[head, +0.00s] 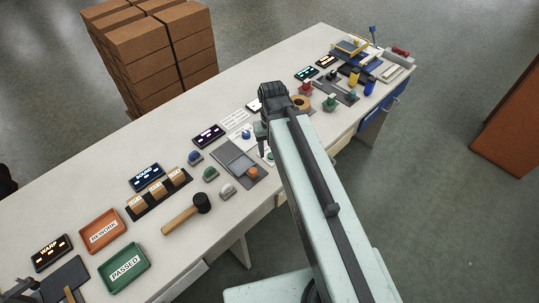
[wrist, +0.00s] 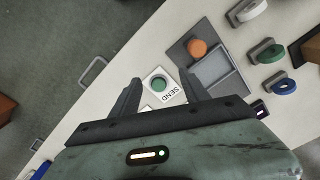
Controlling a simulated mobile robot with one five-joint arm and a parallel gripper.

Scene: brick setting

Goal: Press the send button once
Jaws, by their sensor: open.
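The send button is a green round button (wrist: 158,84) on a white plate (wrist: 170,97) labelled SEND. In the wrist view it shows between the two fingers of my open gripper (wrist: 159,87), apart from both fingers. The gripper is empty, and its gap to the button's top cannot be judged. In the head view my gripper (head: 265,146) is over the middle of the long white table, and my arm hides most of the plate.
The white table (head: 120,165) also holds a black-headed mallet (head: 190,213), a green PASSED tray (head: 124,268) and an orange REWORK tray (head: 103,231). In the wrist view an orange knob (wrist: 197,48) is close by on a grey panel. Stacked cartons (head: 160,50) stand behind the table.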

